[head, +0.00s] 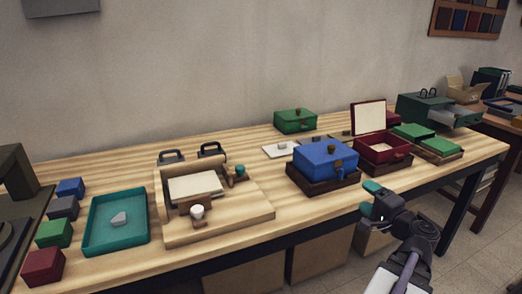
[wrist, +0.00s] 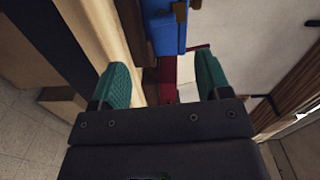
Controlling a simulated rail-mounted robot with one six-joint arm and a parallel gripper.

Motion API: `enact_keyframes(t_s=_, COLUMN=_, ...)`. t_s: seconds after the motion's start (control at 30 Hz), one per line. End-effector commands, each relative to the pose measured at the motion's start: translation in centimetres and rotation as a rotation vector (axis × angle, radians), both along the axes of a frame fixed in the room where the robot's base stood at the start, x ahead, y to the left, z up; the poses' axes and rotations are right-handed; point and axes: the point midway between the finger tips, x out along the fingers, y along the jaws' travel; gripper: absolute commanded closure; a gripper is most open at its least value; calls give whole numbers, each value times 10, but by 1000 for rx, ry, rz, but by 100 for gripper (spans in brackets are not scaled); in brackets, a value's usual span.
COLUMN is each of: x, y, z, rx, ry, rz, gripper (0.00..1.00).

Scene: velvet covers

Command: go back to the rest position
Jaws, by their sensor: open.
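My gripper (head: 369,197) is at the front edge of the bench, to the right of and below the blue box. In the wrist view its two teal fingers (wrist: 163,85) stand wide apart with nothing between them. The blue box (head: 326,160) sits closed in a dark wooden tray (head: 315,187); it also shows in the wrist view (wrist: 165,36), beyond the fingers. The red box (head: 383,151) stands open to its right, its pale-lined lid (head: 369,116) raised. My gripper appears apart from both boxes.
A green box (head: 295,121) stands at the back. A wooden fixture (head: 245,214) and a teal tray (head: 96,249) lie to the left, with several coloured blocks. Green covers (head: 437,145) and a dark green drawer case (head: 424,112) are at the right. Cartons (head: 318,262) stand under the bench.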

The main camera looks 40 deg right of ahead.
Motion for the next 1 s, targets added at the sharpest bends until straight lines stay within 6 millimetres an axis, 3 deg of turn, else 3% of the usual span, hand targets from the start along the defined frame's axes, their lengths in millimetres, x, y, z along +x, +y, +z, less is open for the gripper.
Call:
enact_keyframes(t_s=0.2, x=0, y=23, z=-42, rx=-24, ry=318, rz=120, gripper=30)
enact_keyframes(t_s=0.37, x=42, y=88, z=-26, rx=-92, ry=703, rz=389, gripper=30)
enact_keyframes(t_s=0.47, x=64, y=130, z=-6, rx=-164, ry=902, rz=547, gripper=30)
enact_keyframes(t_s=0.57, x=85, y=177, z=30, rx=-274, ry=1095, rz=705, gripper=30)
enact_keyframes(t_s=0.73, x=118, y=272, z=124, rx=-574, ry=1382, rz=965, gripper=30)
enact_keyframes(t_s=0.8, x=131, y=315, z=164, rx=-719, ry=1443, rz=1052, gripper=30)
enact_keyframes(t_s=0.9, x=145, y=377, z=209, rx=-890, ry=1444, rz=1162, gripper=30)
enact_keyframes(t_s=1.0, x=150, y=423, z=231, rx=-981, ry=1406, rz=1246, gripper=30)
